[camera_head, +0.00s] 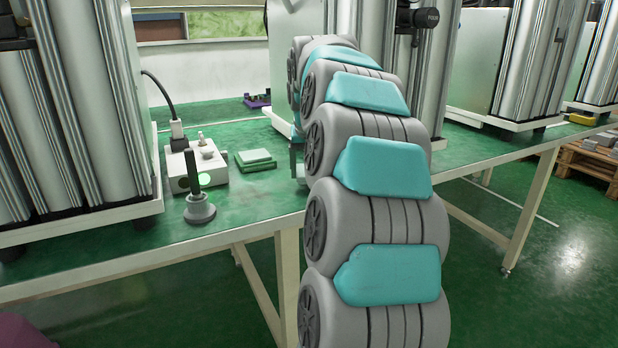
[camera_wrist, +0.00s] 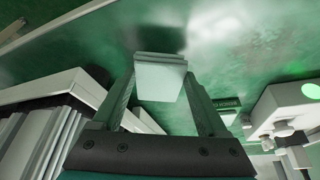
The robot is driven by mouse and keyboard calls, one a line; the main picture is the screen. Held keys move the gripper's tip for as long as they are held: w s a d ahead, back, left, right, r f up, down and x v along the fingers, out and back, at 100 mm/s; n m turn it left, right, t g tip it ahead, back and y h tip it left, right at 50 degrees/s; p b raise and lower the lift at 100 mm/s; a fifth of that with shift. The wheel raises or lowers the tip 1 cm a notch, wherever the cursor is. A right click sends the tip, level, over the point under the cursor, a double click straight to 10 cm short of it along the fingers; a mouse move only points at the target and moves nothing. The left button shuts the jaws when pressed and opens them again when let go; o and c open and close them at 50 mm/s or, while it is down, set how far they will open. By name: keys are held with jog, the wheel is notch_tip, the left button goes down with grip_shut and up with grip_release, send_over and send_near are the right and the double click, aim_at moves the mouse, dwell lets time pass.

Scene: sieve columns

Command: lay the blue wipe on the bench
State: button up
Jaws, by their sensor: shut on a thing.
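In the wrist view my gripper (camera_wrist: 160,75) is shut on a pale bluish, folded, block-like thing (camera_wrist: 160,82), which I take to be the blue wipe. It sits between the two fingertips, with layered edges at its far side. The green bench top (camera_wrist: 235,60) lies beyond it, with a dark patch near its far edge. I cannot tell how large the gap to the bench is. In the head view the bench (camera_head: 265,205) shows, but my arm hides the wipe and most of the gripper.
A white box with a green light (camera_head: 197,165) stands left of my arm, near a grey stand with a black post (camera_head: 199,208). Tall sieve columns (camera_head: 75,110) stand on the bench. Bare bench lies in front of the stack.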

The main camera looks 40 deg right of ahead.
jog(key=shift+f, duration=1.2)
jog(key=shift+f, duration=0.1)
jog(key=o, duration=1.4)
jog(key=shift+c, duration=0.2)
jog(key=v, duration=1.2)
jog(key=shift+b, duration=0.45)
